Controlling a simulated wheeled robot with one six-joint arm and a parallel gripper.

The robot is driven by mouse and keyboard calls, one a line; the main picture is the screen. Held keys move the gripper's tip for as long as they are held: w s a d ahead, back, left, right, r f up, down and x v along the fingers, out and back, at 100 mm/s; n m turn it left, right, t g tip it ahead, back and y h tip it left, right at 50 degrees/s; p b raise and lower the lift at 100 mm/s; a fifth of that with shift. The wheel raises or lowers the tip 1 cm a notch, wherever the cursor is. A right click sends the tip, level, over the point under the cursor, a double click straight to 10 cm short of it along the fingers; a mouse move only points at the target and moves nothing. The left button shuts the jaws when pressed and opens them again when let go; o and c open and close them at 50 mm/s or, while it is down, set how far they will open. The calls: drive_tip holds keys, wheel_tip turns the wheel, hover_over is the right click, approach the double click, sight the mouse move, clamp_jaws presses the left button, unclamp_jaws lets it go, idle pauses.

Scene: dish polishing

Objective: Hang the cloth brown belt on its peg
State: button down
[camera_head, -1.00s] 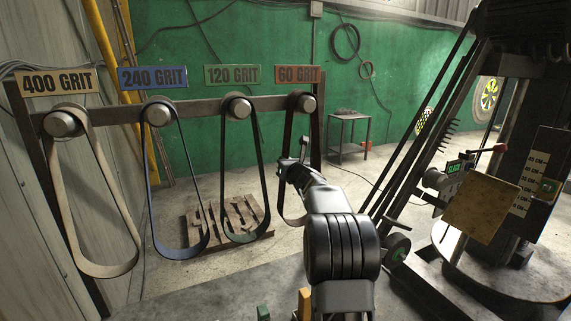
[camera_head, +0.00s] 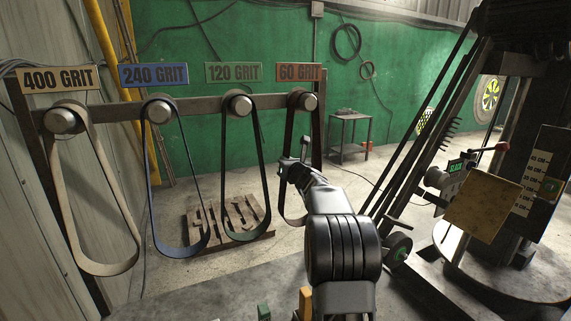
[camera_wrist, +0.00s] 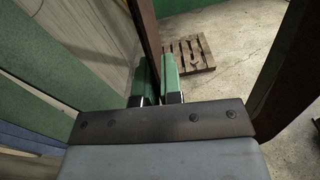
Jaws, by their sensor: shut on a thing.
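The brown belt (camera_head: 289,127) hangs as a long loop at the peg (camera_head: 309,102) under the 60 GRIT sign, the right-most on the rack. Its top appears to pass around the peg, and its lower bend hangs behind my arm. My gripper (camera_head: 290,170) is at the belt's left strand, below the peg, and my arm partly hides it. In the wrist view, my green-tipped gripper (camera_wrist: 156,80) is shut on a brown strip of the belt (camera_wrist: 148,35). Another dark brown strip (camera_wrist: 287,55) runs at the right; I cannot tell if it is belt or post.
Tan (camera_head: 65,220), blue (camera_head: 151,190) and green (camera_head: 225,180) belts hang on the other pegs to the left. A wooden pallet (camera_head: 205,222) lies below. A large belt machine (camera_head: 480,210) stands close on the right. A small table (camera_head: 350,120) stands behind.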

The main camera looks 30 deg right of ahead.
drive_tip(key=shift+r, duration=0.1)
drive_tip(key=c, duration=1.2)
unclamp_jaws()
drive_tip(key=s+a+b, duration=0.2)
drive_tip(key=s+b, duration=0.2)
drive_tip(key=s, duration=0.9)
drive_tip(key=shift+s, duration=0.4)
